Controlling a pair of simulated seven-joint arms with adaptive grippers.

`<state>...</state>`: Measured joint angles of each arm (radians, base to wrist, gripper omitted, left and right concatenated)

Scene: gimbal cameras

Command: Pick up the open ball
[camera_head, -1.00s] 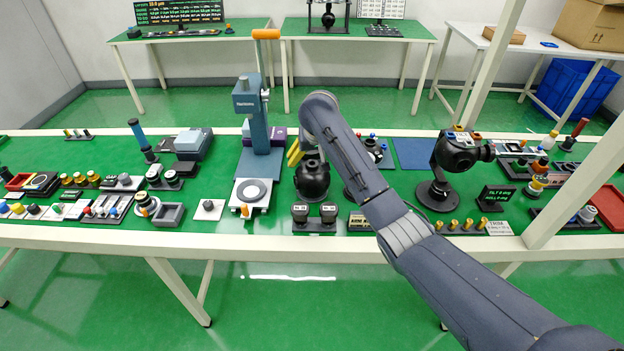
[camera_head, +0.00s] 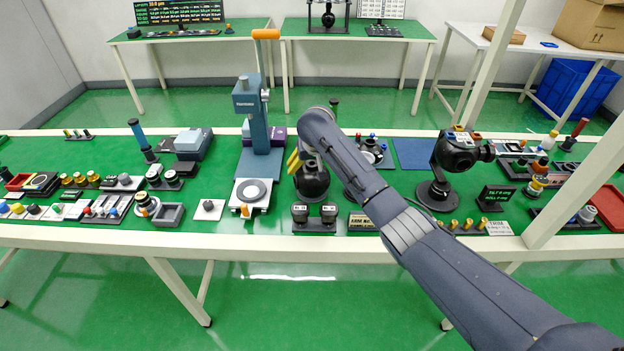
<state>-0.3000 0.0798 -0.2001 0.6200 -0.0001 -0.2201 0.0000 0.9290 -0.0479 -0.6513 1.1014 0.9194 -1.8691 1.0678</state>
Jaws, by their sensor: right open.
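A black ball-shaped unit (camera_head: 312,183) sits on the green bench just right of the blue press; its upper part is partly hidden by my right arm. My right gripper (camera_head: 294,160) shows as yellow fingers at the upper left of this ball. The fingers are apart and hold nothing that I can see; I cannot tell whether they touch the ball. Another black ball unit (camera_head: 460,152) stands on a round-based stand to the right. I cannot tell from the picture which one is the open ball. My left gripper is not in view.
A tall blue press (camera_head: 253,120) stands close left of the gripper. A twin-block holder (camera_head: 315,218) lies in front of the ball. A blue mat (camera_head: 412,153) is a clear patch on the right. A white post (camera_head: 578,180) rises at the bench's right front.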

